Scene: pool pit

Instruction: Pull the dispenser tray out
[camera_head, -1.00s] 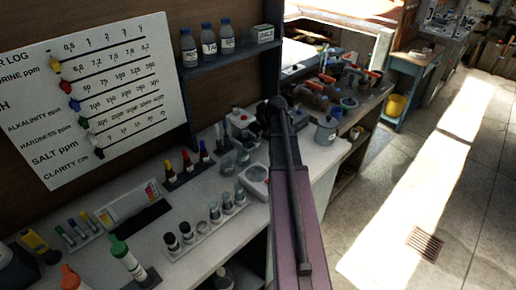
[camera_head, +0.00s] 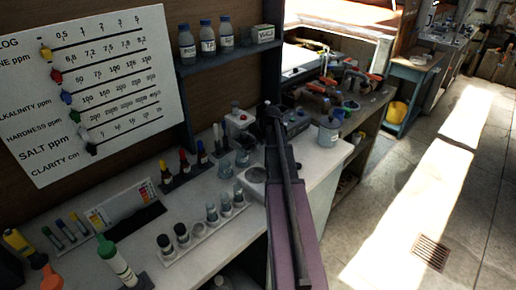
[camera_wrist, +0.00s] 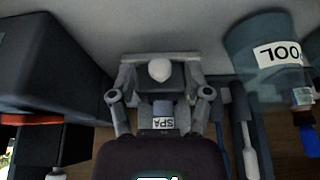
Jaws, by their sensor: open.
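In the wrist view my gripper (camera_wrist: 160,97) is open, with one finger on each side of a grey block-like unit (camera_wrist: 150,73). This unit has a round white knob on top and a small label reading SPA. It seems to be the dispenser, but I cannot tell which part is its tray. Whether the fingers touch it is unclear.
A canister labelled POOL (camera_wrist: 265,55) and a dark box (camera_wrist: 50,60) flank the unit in the wrist view. The white bench (camera_head: 312,160) carries racks of vials and bottles. Clamps lie on a farther bench. The floor (camera_head: 400,190) at right is clear.

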